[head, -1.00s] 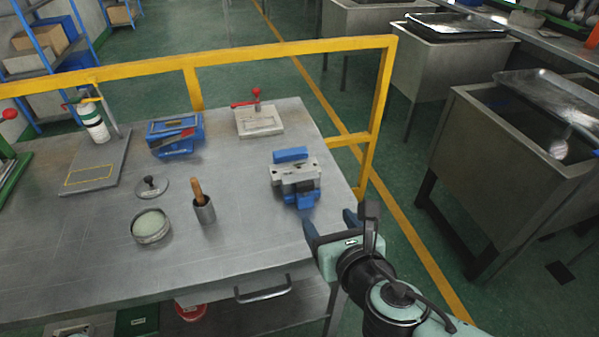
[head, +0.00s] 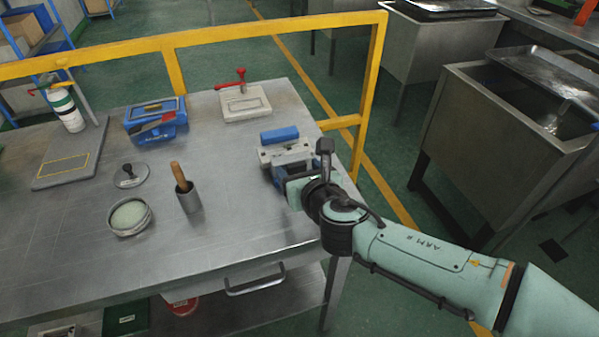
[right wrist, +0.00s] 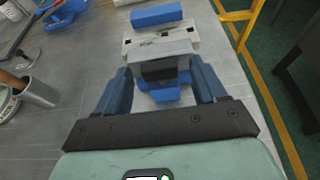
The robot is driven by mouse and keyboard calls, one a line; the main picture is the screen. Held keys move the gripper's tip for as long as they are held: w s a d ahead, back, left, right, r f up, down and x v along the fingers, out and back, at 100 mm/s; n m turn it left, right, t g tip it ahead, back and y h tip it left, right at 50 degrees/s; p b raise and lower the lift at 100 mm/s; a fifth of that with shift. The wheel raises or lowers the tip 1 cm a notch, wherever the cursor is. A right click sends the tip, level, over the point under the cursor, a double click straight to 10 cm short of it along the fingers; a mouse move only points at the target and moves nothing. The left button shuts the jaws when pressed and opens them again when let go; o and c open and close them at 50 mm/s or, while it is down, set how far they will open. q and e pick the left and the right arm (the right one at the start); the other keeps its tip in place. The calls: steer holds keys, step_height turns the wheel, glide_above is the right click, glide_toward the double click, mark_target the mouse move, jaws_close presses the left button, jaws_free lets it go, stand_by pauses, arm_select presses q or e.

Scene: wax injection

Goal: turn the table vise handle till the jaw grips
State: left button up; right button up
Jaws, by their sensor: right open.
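The table vise (head: 284,150) stands near the right end of the metal table (head: 230,210). It has a grey body and a blue block (head: 279,134) at its far side. In the right wrist view the vise (right wrist: 160,45) is straight ahead, with a blue part (right wrist: 165,92) at its near side. My right gripper (head: 283,174) is at the near side of the vise. In the right wrist view its two blue fingers (right wrist: 164,80) are apart, one on each side of the vise's near part. Contact cannot be told. The handle is not clearly visible. My left gripper is not in view.
A white block with a red clamp (head: 246,103) stands behind the vise. A blue box (head: 155,122), a cup with a wooden-handled tool (head: 188,196) and a round dish (head: 130,216) stand left. A yellow rail (head: 368,90) runs behind and right of the table.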

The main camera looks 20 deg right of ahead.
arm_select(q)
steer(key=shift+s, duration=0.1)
arm_select(e)
steer(key=shift+w, duration=0.1)
steer(key=c, duration=1.1)
steer(key=shift+o, duration=0.2)
